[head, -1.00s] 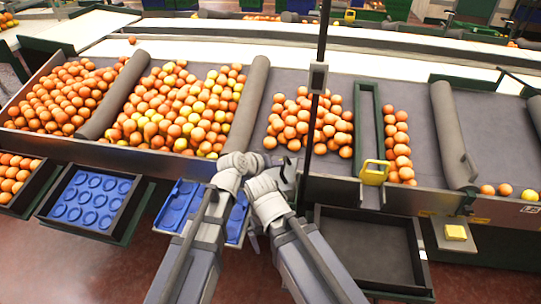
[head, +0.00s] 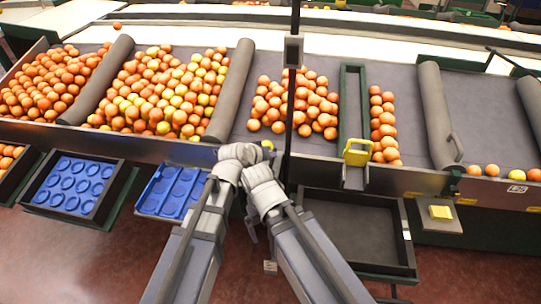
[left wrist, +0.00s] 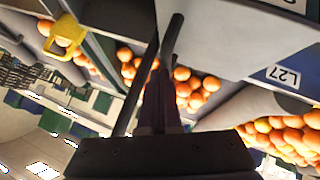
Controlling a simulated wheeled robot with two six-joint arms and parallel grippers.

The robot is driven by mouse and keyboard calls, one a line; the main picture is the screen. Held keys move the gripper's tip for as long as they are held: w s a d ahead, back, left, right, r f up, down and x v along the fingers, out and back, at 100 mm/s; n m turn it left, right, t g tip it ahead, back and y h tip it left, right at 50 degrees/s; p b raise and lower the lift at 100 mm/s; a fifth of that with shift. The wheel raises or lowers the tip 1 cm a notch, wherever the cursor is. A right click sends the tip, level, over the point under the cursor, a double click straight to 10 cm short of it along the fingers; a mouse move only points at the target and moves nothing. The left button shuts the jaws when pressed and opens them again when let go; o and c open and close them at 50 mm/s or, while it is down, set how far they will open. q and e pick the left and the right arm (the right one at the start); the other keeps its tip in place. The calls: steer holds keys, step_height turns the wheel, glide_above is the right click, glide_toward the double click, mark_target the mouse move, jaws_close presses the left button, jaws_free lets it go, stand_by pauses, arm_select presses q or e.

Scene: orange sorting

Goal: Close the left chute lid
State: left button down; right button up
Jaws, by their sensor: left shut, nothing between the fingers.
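A yellow handle (head: 357,152) sits at the front end of a narrow green-framed chute (head: 343,105), right of the thin dark post. I cannot tell for sure whether this is the left chute lid, or how far any lid stands open. The handle also shows at top left in the left wrist view (left wrist: 65,36). My left gripper (head: 269,156) is small and partly hidden by my arms, near the table's front edge, left of the post and handle and apart from the handle. In the left wrist view its fingers (left wrist: 160,100) look shut and empty. My right gripper (head: 250,230) is dark and unclear between the arms.
The thin dark post (head: 293,90) rises between my left gripper and the handle. Oranges (head: 300,103) lie in lanes behind the front edge. A blue tray (head: 172,190) and an empty dark tray (head: 365,235) lie below.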

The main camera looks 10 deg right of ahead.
arm_select(q)
steer(key=shift+s+f, duration=0.1)
steer(key=shift+s, duration=0.05)
steer(key=shift+s+a+r+p, duration=0.1)
steer(key=shift+s+r+p, duration=0.1)
steer(key=shift+r+p, duration=0.15)
steer(key=p+v, duration=0.4)
steer(key=v, duration=0.3)
steer(key=shift+w+a, duration=0.1)
